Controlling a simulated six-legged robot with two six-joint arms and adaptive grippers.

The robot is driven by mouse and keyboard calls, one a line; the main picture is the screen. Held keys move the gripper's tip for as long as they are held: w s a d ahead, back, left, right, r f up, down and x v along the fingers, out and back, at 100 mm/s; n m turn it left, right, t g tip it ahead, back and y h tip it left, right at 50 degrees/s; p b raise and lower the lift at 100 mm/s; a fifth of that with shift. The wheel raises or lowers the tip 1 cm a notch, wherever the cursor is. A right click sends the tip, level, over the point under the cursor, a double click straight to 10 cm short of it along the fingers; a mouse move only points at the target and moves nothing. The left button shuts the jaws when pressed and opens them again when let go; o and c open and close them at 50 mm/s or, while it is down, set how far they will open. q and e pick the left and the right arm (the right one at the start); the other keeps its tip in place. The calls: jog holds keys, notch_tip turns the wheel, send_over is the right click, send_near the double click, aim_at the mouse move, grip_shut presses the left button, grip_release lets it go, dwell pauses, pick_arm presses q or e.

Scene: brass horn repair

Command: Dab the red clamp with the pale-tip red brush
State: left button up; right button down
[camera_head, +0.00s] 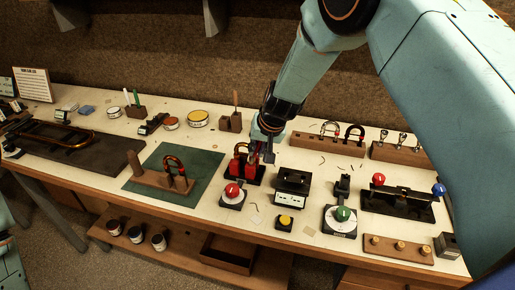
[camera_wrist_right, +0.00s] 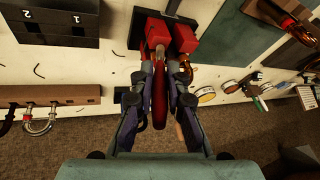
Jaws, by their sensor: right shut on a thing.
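The red clamp (camera_head: 236,168) stands on a black base near the middle of the bench, with two red blocks. It also shows at the top of the right wrist view (camera_wrist_right: 187,40). My right gripper (camera_head: 266,148) is just behind and above the clamp. In the right wrist view its fingers (camera_wrist_right: 157,92) are shut on the red brush (camera_wrist_right: 160,95), which points at the clamp. The brush's pale tip (camera_wrist_right: 160,49) overlaps the lower edge of the red blocks; I cannot tell whether it touches. The brush is mostly hidden in the head view. My left gripper is out of view.
A red-knobbed device (camera_head: 232,190) stands in front of the clamp, and a black box (camera_head: 292,186) is to its right. A green mat (camera_head: 205,163) with a horn part on a wooden block lies left. A wooden holder (camera_head: 231,122) and a wooden rack (camera_head: 328,143) stand behind.

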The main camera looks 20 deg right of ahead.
jog(key=shift+r+p, duration=2.65)
jog(key=shift+r, duration=0.85)
jog(key=shift+f, duration=0.25)
